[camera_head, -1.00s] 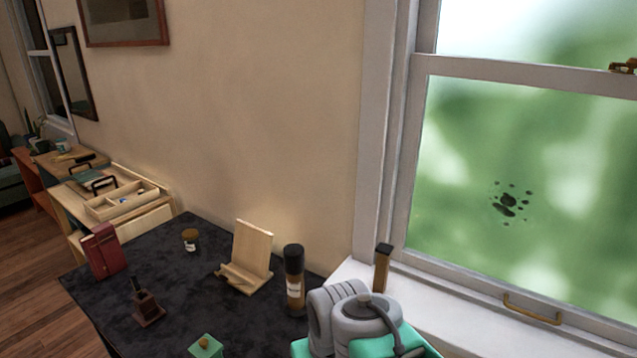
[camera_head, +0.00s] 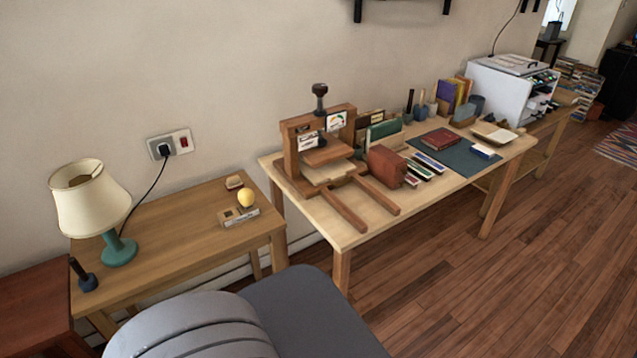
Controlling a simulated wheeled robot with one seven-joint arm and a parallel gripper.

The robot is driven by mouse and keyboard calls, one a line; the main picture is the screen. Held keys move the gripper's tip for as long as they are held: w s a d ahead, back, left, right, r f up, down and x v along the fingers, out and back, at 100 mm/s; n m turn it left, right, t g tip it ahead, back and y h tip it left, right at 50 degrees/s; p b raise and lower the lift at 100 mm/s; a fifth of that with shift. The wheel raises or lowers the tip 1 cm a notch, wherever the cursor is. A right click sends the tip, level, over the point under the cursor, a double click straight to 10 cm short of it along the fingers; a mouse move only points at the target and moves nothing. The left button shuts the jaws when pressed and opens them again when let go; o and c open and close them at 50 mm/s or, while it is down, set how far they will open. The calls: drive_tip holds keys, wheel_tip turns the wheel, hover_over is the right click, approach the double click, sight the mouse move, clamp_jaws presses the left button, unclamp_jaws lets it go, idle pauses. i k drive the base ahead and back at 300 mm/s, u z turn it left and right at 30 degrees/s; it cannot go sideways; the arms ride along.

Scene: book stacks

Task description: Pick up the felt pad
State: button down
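I cannot pick out a felt pad with certainty. A flat dark teal mat (camera_head: 468,158) lies on the long light-wood table, with a red book (camera_head: 440,139) on it. A small white and blue item (camera_head: 483,152) lies at the mat's right part. On the smaller table at left, a small brown and pale item (camera_head: 234,182) lies behind a yellow ball-like object (camera_head: 246,198); it is too small to identify. My gripper is not in view.
A cream lamp (camera_head: 92,199) stands on the smaller table (camera_head: 180,226). A grey, chair-like shape (camera_head: 310,318) fills the bottom. Wooden floor (camera_head: 480,290) at right is clear.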

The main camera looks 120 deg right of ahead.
sight(234, 182)
drive_tip(key=z, duration=3.65)
